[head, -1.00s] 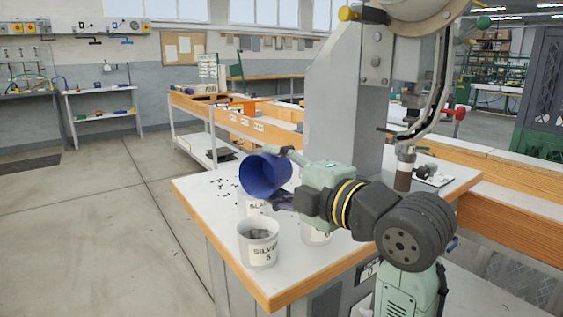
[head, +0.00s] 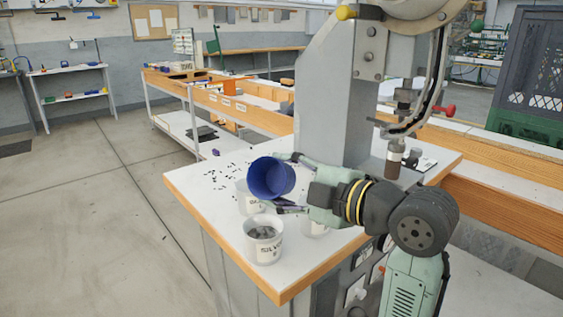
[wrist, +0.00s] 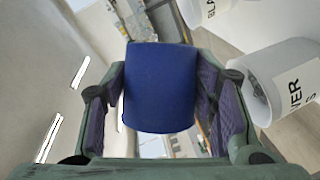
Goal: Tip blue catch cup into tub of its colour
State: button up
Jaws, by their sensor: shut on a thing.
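The blue catch cup (head: 269,178) is in my gripper (head: 287,182), lying on its side above the table with its mouth towards the left and the camera. I see the dark blue inside and no contents. In the wrist view the cup (wrist: 160,88) sits between the two finger pads, and my gripper (wrist: 160,100) is shut on it. A white tub labelled SILVER (head: 264,247), with grey bits in it, stands below in front. Another white tub (head: 247,204) stands behind it, partly hidden by the cup; its label reads BLA in the wrist view (wrist: 208,10). No blue-labelled tub is readable.
Small dark bits (head: 236,172) lie scattered on the white table (head: 192,182) at the left. The grey press column (head: 330,100) rises right behind the cup. Open floor lies left of the table.

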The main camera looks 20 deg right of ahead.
jog(key=m+p, duration=0.1)
jog(key=p, duration=0.1)
jog(key=m+g+p, duration=0.1)
jog(key=p, duration=0.1)
jog(key=m+p, duration=0.1)
jog(key=p, duration=0.2)
jog(key=shift+w+d+f+m+g+y, duration=0.2)
jog(key=shift+w+f+m+g+y, duration=0.1)
jog(key=shift+f+m+g, duration=0.1)
jog(key=m+p, duration=0.1)
jog(key=f+m+g+p, duration=0.1)
jog(key=p, duration=0.1)
jog(key=m+y+p, duration=0.1)
jog(key=shift+s+a+f+m+g, duration=0.15)
jog(key=shift+s+a+m+g, duration=0.15)
jog(key=shift+s+g, duration=0.1)
jog(key=shift+a+f+m+g+p, duration=0.1)
jog(key=shift+f+m+g+p, duration=0.35)
jog(key=shift+p, duration=0.3)
jog(key=shift+s+f+m+y, duration=0.1)
jog(key=shift+f+m+y, duration=0.15)
jog(key=shift+m+y, duration=0.25)
jog(key=shift+s+a, duration=0.1)
jog(key=shift+s, duration=0.05)
